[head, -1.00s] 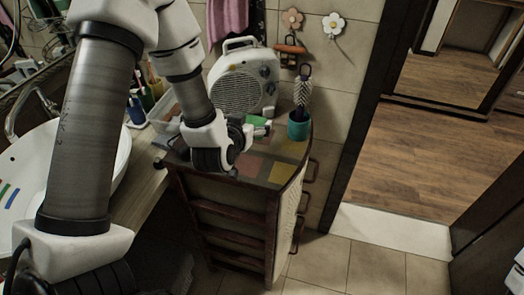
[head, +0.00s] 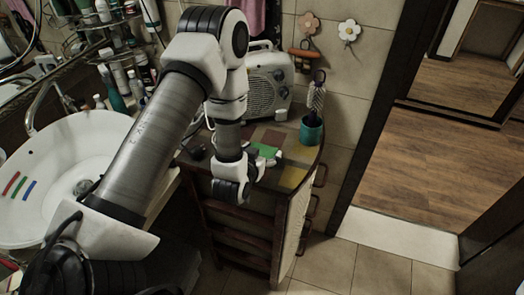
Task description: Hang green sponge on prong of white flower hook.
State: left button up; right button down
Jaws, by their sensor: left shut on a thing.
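The green sponge (head: 265,151) is over the top of the dark wooden cabinet, at the tips of my left gripper (head: 260,163). My left gripper is shut on it, though the wrist hides part of the fingers. I cannot tell whether the sponge still touches the cabinet top. The white flower hook (head: 349,30) is on the tiled wall, up and to the right of the gripper. Its prong is too small to make out clearly, and nothing hangs on it. My right gripper is not in view.
A pink flower hook (head: 309,24) with an orange-brown item (head: 304,54) is left of the white one. A teal cup (head: 311,130) with a brush stands on the cabinet (head: 273,135), near a white heater (head: 268,85). A white basin (head: 60,165) is at left.

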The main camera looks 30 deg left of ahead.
pick_arm(q)
jog(key=o, duration=0.8)
jog(key=shift+d+f, duration=0.1)
jog(key=b+v, duration=0.2)
jog(key=v, duration=0.1)
jog(key=b+v, duration=0.1)
jog(key=shift+s+d+f, duration=0.2)
jog(key=shift+s+f, duration=0.05)
jog(key=shift+f, duration=0.05)
jog(key=s+r+p, duration=0.2)
jog(key=p, duration=0.1)
jog(key=shift+d+r+p, duration=0.1)
jog(key=shift+d+p, duration=0.2)
jog(key=shift+s+p, duration=0.35)
jog(key=shift+s, duration=0.1)
